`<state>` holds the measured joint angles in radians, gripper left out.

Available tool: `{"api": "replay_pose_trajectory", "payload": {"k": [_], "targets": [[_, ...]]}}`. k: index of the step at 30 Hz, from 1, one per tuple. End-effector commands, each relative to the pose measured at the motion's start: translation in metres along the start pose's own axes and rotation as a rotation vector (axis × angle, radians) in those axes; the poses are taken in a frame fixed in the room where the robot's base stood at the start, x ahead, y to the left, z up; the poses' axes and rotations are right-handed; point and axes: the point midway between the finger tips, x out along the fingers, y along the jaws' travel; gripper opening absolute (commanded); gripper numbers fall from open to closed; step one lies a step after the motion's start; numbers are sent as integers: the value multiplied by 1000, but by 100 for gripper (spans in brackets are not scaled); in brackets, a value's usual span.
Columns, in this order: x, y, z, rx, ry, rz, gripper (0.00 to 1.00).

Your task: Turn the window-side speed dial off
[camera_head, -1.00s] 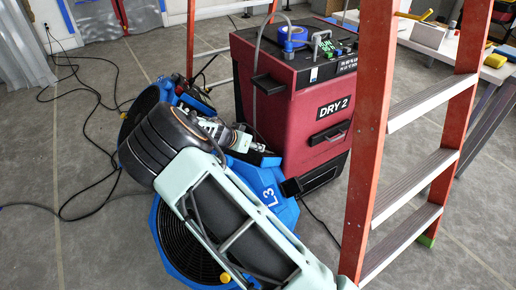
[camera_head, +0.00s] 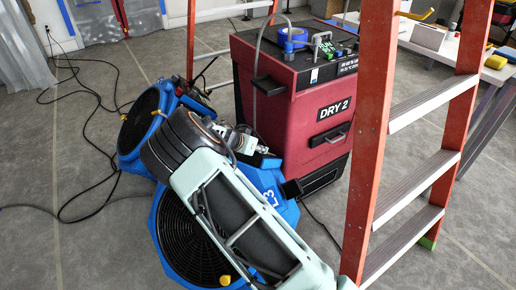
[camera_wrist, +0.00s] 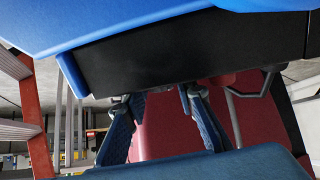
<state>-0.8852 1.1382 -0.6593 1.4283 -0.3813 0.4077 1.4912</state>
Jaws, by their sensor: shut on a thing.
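A blue air mover marked L3 (camera_head: 272,190) stands in front of the red dryer. A second blue air mover (camera_head: 130,155) stands behind it to the left. My gripper (camera_head: 247,146) is at the top of the L3 unit, partly hidden by my wrist. In the wrist view, my gripper (camera_wrist: 157,99) has its two fingers reaching up to the lower edge of a black panel (camera_wrist: 180,55) under a blue housing (camera_wrist: 110,22). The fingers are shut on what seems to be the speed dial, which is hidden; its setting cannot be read.
A red dryer marked DRY 2 (camera_head: 300,115) stands close behind the L3 unit. An orange stepladder (camera_head: 368,150) stands close on the right. Black cables (camera_head: 95,100) lie on the grey floor at left. A cluttered table (camera_head: 470,55) is at back right.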

Motion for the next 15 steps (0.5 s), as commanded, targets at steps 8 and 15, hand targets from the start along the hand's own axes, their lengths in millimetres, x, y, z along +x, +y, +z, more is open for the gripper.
{"api": "replay_pose_trajectory", "payload": {"k": [8,15], "targets": [[1,1,1,-1,0,-42,1],[3,4,3,-5,-1,-168,1]]}}
